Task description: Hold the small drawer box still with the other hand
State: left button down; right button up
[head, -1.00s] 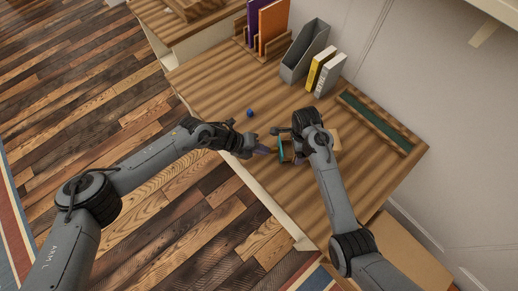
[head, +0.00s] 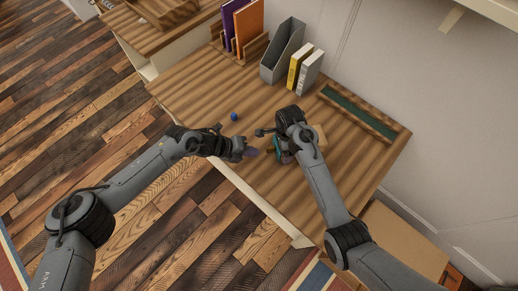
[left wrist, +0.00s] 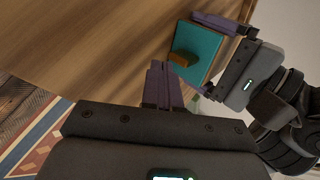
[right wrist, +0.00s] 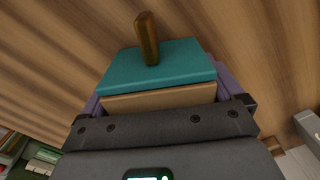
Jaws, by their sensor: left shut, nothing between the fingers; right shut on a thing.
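The small drawer box has a teal front (right wrist: 160,68), a brown wooden knob (right wrist: 147,38) and a pale wooden body (right wrist: 160,97). My right gripper (right wrist: 160,88) is shut on the box, one purple finger along each side. In the head view the right arm covers most of the box (head: 320,133). My left gripper (head: 252,152) is shut and empty, just left of the box front. In the left wrist view its closed purple fingers (left wrist: 159,83) point toward the teal front (left wrist: 197,50), close to the knob (left wrist: 186,59). I cannot tell whether they touch.
A small blue ball (head: 234,117) lies on the wooden desk (head: 190,88) beyond my left gripper. A grey file holder (head: 283,52), a yellow book (head: 299,68) and a white book (head: 311,74) stand at the back. A green-lined tray (head: 358,112) lies right. Free desk lies left.

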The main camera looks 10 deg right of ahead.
pick_arm(q)
jog(key=v, duration=1)
jog(key=shift+a, duration=0.4)
pick_arm(e)
jog(key=o, duration=0.9)
pick_arm(q)
notch_tip(320, 180, up, 9)
jog(key=p, duration=0.9)
pick_arm(e)
notch_tip(320, 180, up, 7)
jog(key=shift+r, duration=0.1)
